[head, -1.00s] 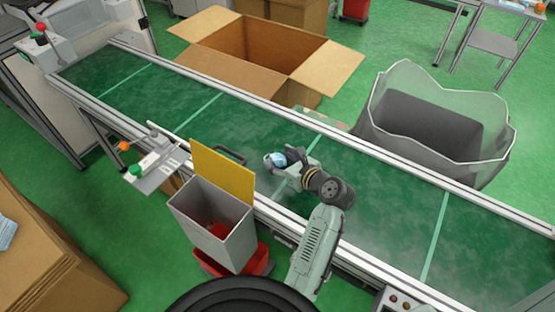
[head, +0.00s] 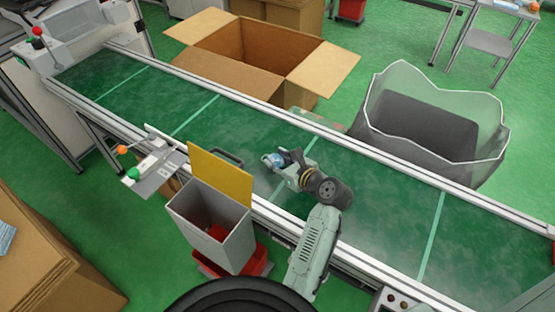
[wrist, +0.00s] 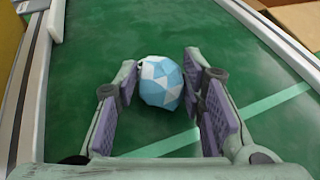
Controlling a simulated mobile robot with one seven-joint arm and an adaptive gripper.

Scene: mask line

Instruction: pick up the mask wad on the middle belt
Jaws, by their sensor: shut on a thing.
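The mask wad (wrist: 162,82) is a rounded, faceted ball in light blue and white. In the wrist view it sits between the purple-grey pads of my gripper (wrist: 160,92), near the fingertips. My gripper is shut on it. In the head view my gripper (head: 273,161) is over the near half of the green middle belt (head: 385,200), and the wad (head: 281,158) shows small and partly hidden between its fingers. I cannot tell whether the wad still touches the belt.
A grey bin (head: 222,235) with a yellow lid stands at the belt's near side. Beyond the belt are an open cardboard box (head: 232,72) and a large lined grey bag (head: 425,130). A small bracket (head: 155,170) juts over the near rail. The belt is otherwise clear.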

